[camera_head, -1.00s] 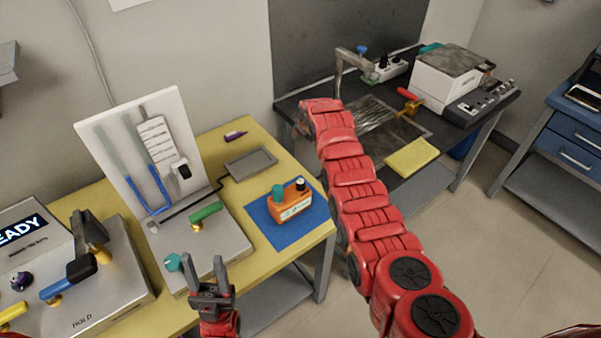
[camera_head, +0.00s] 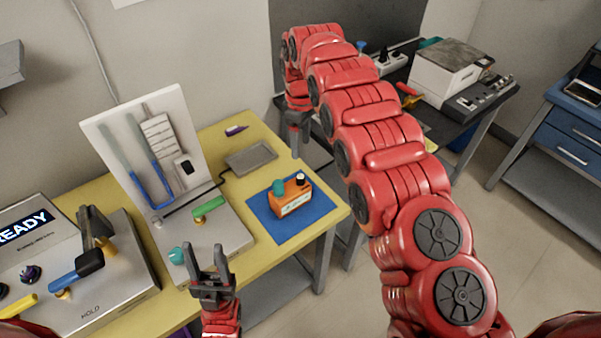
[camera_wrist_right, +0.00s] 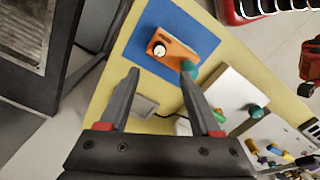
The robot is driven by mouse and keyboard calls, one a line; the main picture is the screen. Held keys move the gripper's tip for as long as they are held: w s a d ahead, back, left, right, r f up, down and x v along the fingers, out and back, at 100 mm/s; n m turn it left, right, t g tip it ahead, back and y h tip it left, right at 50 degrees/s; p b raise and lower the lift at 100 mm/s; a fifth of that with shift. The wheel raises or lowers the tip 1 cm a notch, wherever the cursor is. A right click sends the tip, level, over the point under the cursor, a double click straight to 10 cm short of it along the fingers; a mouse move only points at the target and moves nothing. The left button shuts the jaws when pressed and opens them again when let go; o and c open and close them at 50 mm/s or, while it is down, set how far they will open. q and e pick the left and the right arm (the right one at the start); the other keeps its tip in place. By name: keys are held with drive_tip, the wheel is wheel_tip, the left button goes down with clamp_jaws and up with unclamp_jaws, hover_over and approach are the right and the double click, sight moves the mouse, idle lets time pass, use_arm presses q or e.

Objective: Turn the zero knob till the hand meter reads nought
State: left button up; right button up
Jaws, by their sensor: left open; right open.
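The hand meter is an orange box (camera_head: 291,202) lying on a blue mat (camera_head: 265,228) at the yellow bench's right end. It carries a teal knob (camera_head: 278,186) and a small white-and-black round part (camera_head: 300,179); I cannot tell which is the zero knob. The reading is not legible. In the right wrist view the meter (camera_wrist_right: 177,52) lies beyond the fingertips, with its teal knob (camera_wrist_right: 190,69) near the right-hand one. My right gripper (camera_head: 294,148) is open and empty, pointing down above and behind the meter. My left gripper (camera_head: 207,258) is open and empty near the bench's front edge.
Left of the meter stands a grey base (camera_head: 222,240) with a white upright panel (camera_head: 122,122), a green handle (camera_head: 208,206) and a teal knob. A grey tray (camera_head: 250,158) lies behind the mat. A dark table (camera_head: 493,112) with instruments stands at the right.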

sight(301, 176)
wheel_tip(301, 176, down, 11)
drive_tip(key=shift+r+p, duration=0.2)
drive_tip(key=shift+p, duration=0.85)
drive_tip(key=shift+f+b, duration=0.4)
drive_tip(key=shift+f, duration=0.55)
clamp_jaws()
